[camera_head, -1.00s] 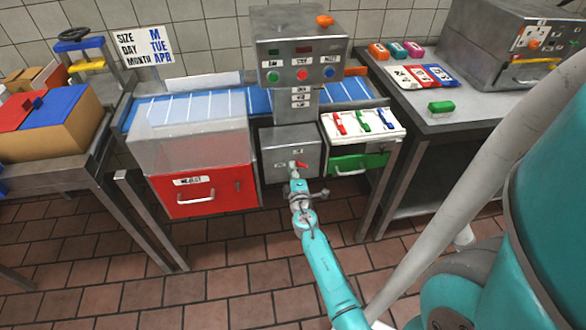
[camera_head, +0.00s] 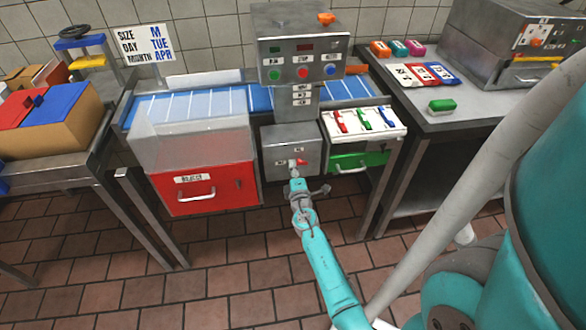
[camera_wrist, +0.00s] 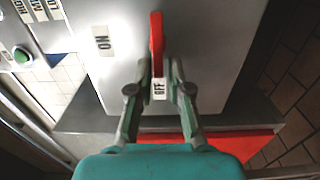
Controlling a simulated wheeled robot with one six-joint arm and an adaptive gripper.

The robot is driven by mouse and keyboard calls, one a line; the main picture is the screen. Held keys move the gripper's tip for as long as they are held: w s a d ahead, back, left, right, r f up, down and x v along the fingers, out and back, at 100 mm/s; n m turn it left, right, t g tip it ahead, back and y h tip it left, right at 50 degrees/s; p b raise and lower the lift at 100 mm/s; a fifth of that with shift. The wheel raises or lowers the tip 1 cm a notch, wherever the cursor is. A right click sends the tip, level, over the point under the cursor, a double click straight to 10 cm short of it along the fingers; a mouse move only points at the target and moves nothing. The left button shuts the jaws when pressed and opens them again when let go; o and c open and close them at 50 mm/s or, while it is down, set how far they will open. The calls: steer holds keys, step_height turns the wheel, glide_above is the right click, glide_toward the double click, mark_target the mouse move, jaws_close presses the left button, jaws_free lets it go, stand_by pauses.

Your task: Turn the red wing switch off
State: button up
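The red wing switch (camera_wrist: 156,40) is on a grey metal panel, between an ON label (camera_wrist: 102,40) to its left and an OFF label (camera_wrist: 159,88) at its lower end in the wrist view. Its long side lies up and down there, with the lower end toward OFF. My gripper (camera_wrist: 161,68) is open, with one finger on each side of the switch's lower end. A gap shows on the right side; contact on the left cannot be told. In the head view the switch (camera_head: 303,162) shows small on the grey box (camera_head: 277,140), partly covered by my gripper (camera_head: 295,174).
A red reject bin (camera_head: 225,185) stands left of the grey box. A green drawer (camera_head: 348,164) under a white panel with coloured switches is on the right. A control box (camera_head: 302,55) with several buttons stands above. The tiled floor in front is clear.

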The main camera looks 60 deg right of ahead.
steer(key=shift+o, duration=0.5)
steer(key=v, duration=1.2)
